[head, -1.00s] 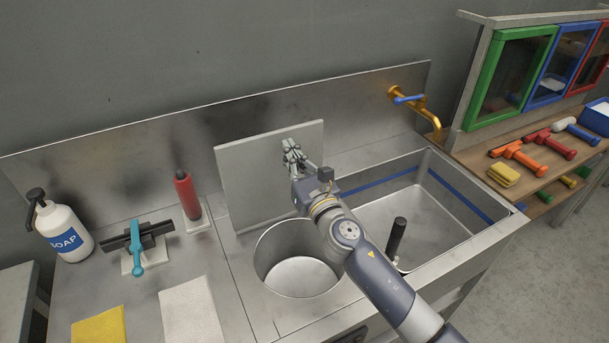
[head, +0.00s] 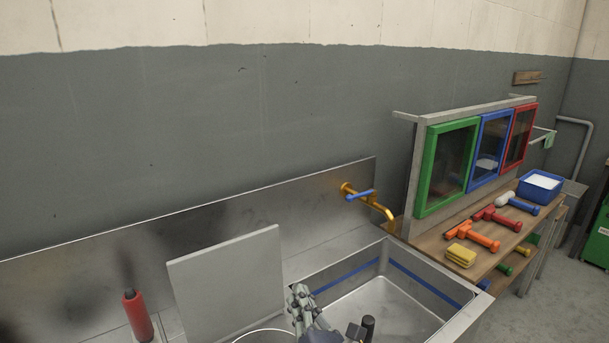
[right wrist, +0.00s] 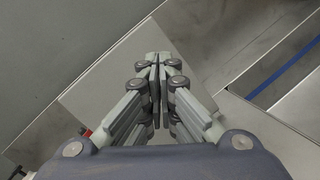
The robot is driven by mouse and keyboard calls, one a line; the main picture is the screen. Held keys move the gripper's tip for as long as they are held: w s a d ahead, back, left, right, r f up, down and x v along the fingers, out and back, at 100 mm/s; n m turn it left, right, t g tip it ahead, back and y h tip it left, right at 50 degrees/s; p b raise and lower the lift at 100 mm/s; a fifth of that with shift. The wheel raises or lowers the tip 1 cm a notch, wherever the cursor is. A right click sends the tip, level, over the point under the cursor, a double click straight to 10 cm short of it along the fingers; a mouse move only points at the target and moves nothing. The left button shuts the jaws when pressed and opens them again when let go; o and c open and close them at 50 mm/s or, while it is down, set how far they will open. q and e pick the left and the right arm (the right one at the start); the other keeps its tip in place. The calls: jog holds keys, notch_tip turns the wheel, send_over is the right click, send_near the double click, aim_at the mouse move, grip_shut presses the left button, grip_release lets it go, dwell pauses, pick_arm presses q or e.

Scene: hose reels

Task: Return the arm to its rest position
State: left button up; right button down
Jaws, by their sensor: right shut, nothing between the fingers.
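My right gripper (head: 300,302) shows at the lower middle of the head view, in front of the sink and near the grey board (head: 228,285). In the right wrist view the right gripper (right wrist: 158,58) has its fingers together, with nothing between them. The grey board (right wrist: 110,80) lies beyond the fingers there. Most of my right arm is below the head view's lower edge. My left gripper is not in view.
The sink basin (head: 390,310) with a blue stripe is right of the gripper, under a brass tap (head: 375,207). A red bottle (head: 138,315) stands left of the board. A wooden bench (head: 490,262) with tools and coloured-framed cabinets (head: 447,168) is at the right.

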jog(key=s+d+f+m+g+h, duration=0.35)
jog(key=s+d+f+m, duration=0.35)
jog(key=m, duration=0.3)
jog(key=s+d+f+m+g+h, duration=0.35)
jog(key=d+f+m, duration=0.35)
jog(key=d+m, duration=0.3)
jog(key=s+d+f+m+g, duration=0.35)
jog(key=s+m, duration=0.25)
jog(key=s, duration=0.5)
jog(key=s+d+f+m+g, duration=0.2)
jog(key=s+f+m+g, duration=0.3)
jog(key=s, duration=0.5)
notch_tip(320, 180, down, 23)
jog(key=s, duration=0.1)
jog(key=s+d+f+g, duration=0.1)
jog(key=s+d+f, duration=0.2)
jog(key=s+f, duration=1.4)
jog(key=shift+s+f, duration=0.25)
